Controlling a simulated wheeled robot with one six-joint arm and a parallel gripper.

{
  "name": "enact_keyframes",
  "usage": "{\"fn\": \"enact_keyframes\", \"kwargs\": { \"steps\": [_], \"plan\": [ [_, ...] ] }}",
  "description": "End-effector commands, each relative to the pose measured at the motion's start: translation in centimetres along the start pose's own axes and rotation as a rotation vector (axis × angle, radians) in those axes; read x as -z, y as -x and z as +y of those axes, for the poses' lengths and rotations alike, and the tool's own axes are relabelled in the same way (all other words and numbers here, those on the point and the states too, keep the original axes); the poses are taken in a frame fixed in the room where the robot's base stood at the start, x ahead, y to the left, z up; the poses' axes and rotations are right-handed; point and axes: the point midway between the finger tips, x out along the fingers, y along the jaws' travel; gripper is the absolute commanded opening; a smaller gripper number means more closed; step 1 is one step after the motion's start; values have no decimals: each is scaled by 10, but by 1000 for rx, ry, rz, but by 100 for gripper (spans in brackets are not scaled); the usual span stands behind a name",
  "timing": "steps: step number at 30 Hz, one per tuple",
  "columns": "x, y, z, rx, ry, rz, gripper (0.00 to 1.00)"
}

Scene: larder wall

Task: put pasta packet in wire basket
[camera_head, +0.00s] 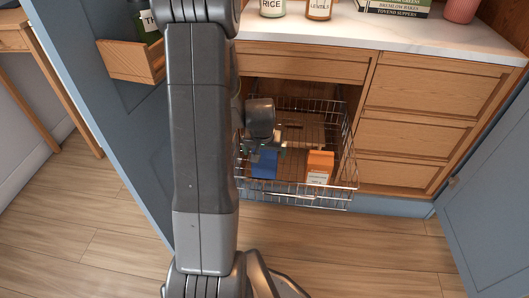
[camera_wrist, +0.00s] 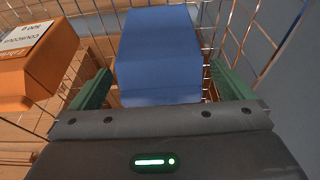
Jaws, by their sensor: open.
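The wire basket (camera_head: 345,165) is pulled out below the counter. A plain blue packet (camera_head: 264,166), which I take to be the pasta packet though no label shows, is inside the basket, left of the orange packet. My gripper (camera_head: 262,147) is low over the basket, above the blue packet. In the wrist view the blue packet (camera_wrist: 158,50) lies between the two green fingers of my gripper (camera_wrist: 160,82), which are open with a gap at each side. Whether the packet's underside rests on the basket floor is hidden.
An orange couscous packet (camera_head: 319,167) is in the basket and shows in the wrist view (camera_wrist: 38,62) left of my gripper. Basket wires surround both packets. Blue cupboard doors stand open at both sides. Jars and books stand on the marble counter (camera_head: 430,35).

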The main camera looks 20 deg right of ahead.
Motion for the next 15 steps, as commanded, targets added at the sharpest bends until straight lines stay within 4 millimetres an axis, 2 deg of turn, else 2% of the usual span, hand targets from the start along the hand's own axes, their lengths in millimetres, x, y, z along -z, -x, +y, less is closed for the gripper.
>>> {"fn": "enact_keyframes", "kwargs": {
  "steps": [1,6,12,15],
  "plan": [
    [1,14,0,0,0,3,100],
    [2,49,0,1,1,5,100],
    [1,82,0,0,2,3,100],
    [1,93,0,0,1,2,100]
  ]
}}
